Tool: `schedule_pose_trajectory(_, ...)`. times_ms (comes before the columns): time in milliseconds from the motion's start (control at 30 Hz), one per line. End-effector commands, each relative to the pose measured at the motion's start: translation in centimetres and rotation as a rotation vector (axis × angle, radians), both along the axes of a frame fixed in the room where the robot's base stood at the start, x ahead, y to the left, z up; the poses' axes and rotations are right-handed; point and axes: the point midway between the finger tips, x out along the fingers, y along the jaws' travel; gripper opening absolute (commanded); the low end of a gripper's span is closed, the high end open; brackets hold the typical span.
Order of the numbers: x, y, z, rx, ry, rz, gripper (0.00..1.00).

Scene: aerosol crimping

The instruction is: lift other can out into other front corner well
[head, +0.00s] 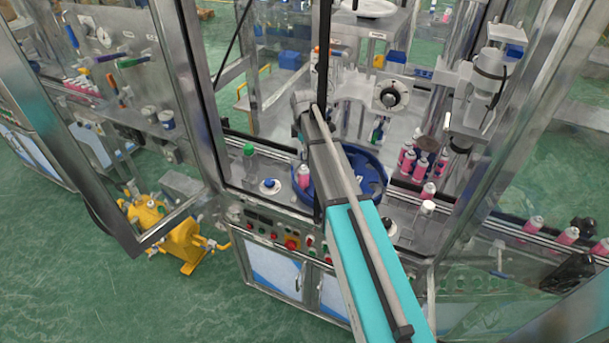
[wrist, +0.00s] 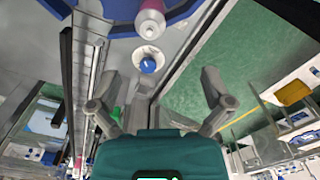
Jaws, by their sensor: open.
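A pink can with a pale top (head: 304,177) stands at the left front edge of the blue round carrier (head: 368,163). It also shows at the top of the wrist view (wrist: 150,20), cut by the frame edge. My gripper (wrist: 160,80) is open, its two fingers wide apart with nothing between them. The can lies beyond the fingertips, apart from them. In the head view my arm hides the gripper and part of the carrier. A white round holder with a blue top (head: 270,186) sits left of the can. I cannot tell which place is the corner well.
A green-capped bottle (head: 249,160) stands at the left of the deck. Several pink cans (head: 407,160) stand right of the carrier, and a white-topped item (head: 427,208) stands near the right front. Metal door frames (head: 190,90) and a post (head: 500,150) bound the space.

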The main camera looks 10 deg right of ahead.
Motion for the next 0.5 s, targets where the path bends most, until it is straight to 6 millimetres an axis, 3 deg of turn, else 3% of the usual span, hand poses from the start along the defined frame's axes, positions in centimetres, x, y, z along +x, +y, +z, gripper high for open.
schedule_pose_trajectory(133, 1.41, -0.02, 1.24, 0.0, 0.0, 0.065, 1.0)
schedule_pose_trajectory(500, 1.61, -0.08, 1.25, 0.0, 0.0, 0.087, 1.0)
